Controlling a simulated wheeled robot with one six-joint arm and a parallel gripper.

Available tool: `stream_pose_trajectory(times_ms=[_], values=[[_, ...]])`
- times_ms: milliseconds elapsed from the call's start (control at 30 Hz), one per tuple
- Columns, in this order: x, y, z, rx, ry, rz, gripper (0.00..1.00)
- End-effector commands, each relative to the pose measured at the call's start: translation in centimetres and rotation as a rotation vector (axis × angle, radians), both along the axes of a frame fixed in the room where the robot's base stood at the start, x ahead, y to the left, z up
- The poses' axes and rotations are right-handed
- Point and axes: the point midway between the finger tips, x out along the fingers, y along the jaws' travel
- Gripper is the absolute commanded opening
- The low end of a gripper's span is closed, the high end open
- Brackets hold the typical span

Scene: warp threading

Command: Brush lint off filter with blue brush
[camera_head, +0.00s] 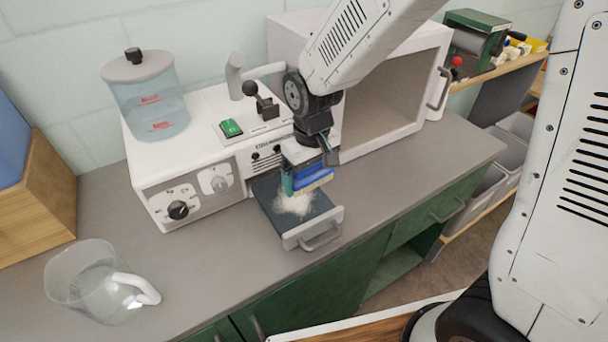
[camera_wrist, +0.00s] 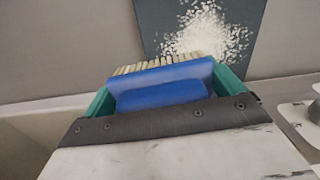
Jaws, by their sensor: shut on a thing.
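My gripper (camera_head: 309,178) is shut on the blue brush (camera_head: 314,179), whose pale bristles point down toward the tray. In the wrist view the blue brush (camera_wrist: 160,84) sits between the green fingertips, with its bristles toward the lint. The filter (camera_head: 267,191) is a dark flat panel in a pulled-out drawer with a grey front and handle. White lint (camera_head: 295,203) lies in a clump on the filter just below and in front of the brush. The lint also shows in the wrist view (camera_wrist: 208,33). I cannot tell whether the bristles touch it.
The drawer juts from a white machine (camera_head: 195,150) with a clear water tank (camera_head: 148,100). A clear jug (camera_head: 88,285) stands at the lower left of the grey counter. A microwave-like white box (camera_head: 385,95) stands behind my gripper. Counter right of the drawer is free.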

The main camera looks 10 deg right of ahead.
Motion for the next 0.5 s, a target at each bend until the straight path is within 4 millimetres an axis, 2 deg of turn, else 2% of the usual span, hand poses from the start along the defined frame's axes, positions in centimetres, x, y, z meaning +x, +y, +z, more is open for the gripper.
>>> stream_pose_trajectory(times_ms=[33, 100, 167, 500], values=[[-0.1, -0.3, -0.3, -0.001, 0.003, 0.001, 0.69], [0.0, -0.2, 0.4, 0.000, -0.001, 0.002, 0.69], [0.1, -0.3, 2.1, 0.002, -0.005, 0.001, 0.69], [0.1, -0.5, 4.9, 0.001, -0.002, -0.003, 0.69]])
